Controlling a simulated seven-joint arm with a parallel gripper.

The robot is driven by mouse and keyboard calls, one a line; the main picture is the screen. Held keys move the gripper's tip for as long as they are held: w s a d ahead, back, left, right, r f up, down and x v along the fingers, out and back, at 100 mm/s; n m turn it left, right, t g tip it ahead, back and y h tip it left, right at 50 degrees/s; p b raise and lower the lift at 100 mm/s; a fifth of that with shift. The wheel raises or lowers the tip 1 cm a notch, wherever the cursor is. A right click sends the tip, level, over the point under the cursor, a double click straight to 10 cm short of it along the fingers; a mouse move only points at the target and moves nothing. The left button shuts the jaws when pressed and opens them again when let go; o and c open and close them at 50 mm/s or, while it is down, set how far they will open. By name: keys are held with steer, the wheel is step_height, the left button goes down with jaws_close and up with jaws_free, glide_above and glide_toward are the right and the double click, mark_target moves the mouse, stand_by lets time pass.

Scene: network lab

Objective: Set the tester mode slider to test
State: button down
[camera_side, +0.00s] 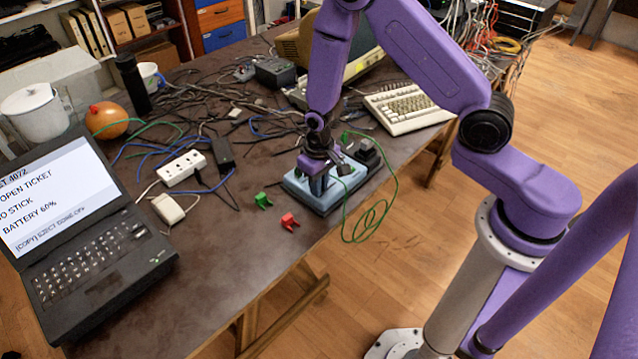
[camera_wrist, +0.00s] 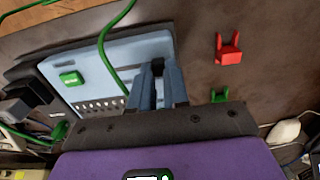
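The tester (camera_side: 322,203) is a flat light-blue box near the table's front edge. It also fills the upper left of the wrist view (camera_wrist: 100,60), with a green rectangle (camera_wrist: 72,78) and a row of dark holes (camera_wrist: 98,105). My gripper (camera_side: 319,187) points down at the tester. In the wrist view its two blue-grey fingers (camera_wrist: 159,78) stand on either side of a small black knob (camera_wrist: 157,66), which looks like the slider. Whether they press on the knob cannot be told. The slider's markings and track are hidden.
A green cable (camera_wrist: 107,45) crosses the tester and hangs off the table edge. A red clip (camera_side: 289,221) and a green clip (camera_side: 263,200) lie left of the tester. Black blocks (camera_side: 368,152) stand behind it. A laptop (camera_side: 75,215) and power strip (camera_side: 182,168) are further left.

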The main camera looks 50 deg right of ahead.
steer(key=shift+d, duration=1.3)
steer(key=c, duration=1.1)
jaws_free()
step_height(320, 180, up, 18)
steer(key=shift+f, duration=0.25)
steer(key=s+r+n, duration=0.2)
steer(key=s+n, duration=0.2)
steer(key=s, duration=0.4)
steer(key=s+a+r+n, duration=0.1)
steer(key=s+n, duration=0.3)
steer(key=s, duration=0.5)
steer(key=s+a+r+n, duration=0.1)
steer(key=s+r+n, duration=0.2)
steer(key=s, duration=0.6)
steer(key=shift+r+n, duration=0.3)
steer(key=shift+n, duration=0.5)
